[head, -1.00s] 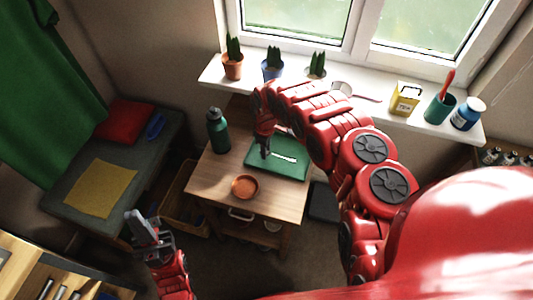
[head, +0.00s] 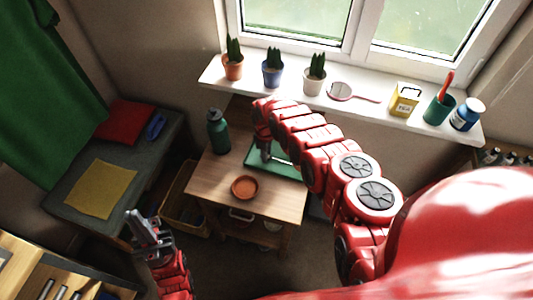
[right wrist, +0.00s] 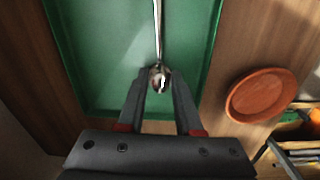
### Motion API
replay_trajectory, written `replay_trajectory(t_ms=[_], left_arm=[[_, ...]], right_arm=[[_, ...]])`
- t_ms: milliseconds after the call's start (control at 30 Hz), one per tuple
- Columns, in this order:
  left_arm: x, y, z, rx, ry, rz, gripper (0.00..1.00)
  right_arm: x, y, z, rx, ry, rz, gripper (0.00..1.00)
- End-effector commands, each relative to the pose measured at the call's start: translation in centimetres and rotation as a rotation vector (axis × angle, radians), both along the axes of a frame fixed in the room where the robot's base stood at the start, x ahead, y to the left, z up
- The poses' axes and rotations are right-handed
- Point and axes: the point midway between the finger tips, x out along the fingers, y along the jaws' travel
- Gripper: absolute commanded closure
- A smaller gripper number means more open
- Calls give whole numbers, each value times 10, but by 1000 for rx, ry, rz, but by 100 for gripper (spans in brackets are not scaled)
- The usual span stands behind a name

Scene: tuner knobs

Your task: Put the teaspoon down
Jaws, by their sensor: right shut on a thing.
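The teaspoon (right wrist: 157,30) shows in the right wrist view, its bowl between my right gripper's fingertips (right wrist: 159,80) and its handle pointing away. My right gripper is shut on it, over the green tray (right wrist: 95,70). In the head view my right gripper (head: 265,153) is at the left part of the green tray (head: 292,172), and my arm hides much of the tray. I cannot tell whether the spoon touches the tray floor. My left gripper (head: 148,232) is empty at the lower left, away from the table; its finger gap is unclear.
A terracotta saucer (head: 244,187) sits near the front of the wooden table (head: 212,172). A dark green bottle (head: 218,130) stands at the table's left back. Potted plants, a hand mirror (head: 341,91), a yellow tin (head: 405,99) and a green cup (head: 438,109) line the windowsill.

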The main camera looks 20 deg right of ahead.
Motion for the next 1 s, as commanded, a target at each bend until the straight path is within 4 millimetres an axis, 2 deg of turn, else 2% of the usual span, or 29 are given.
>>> replay_trajectory(t_ms=[67,100,267,667,1000], left_arm=[[0,0,-4,0,0,0,100],[0,0,-4,0,0,0,100],[0,0,-3,0,0,0,100],[0,0,1,0,0,0,100],[0,0,4,0,0,0,100]], right_arm=[[0,0,-4,0,0,0,100],[0,0,-4,0,0,0,64],[0,0,-3,0,0,0,36],[0,0,3,1,1,0,36],[0,1,42,-1,-1,2,36]])
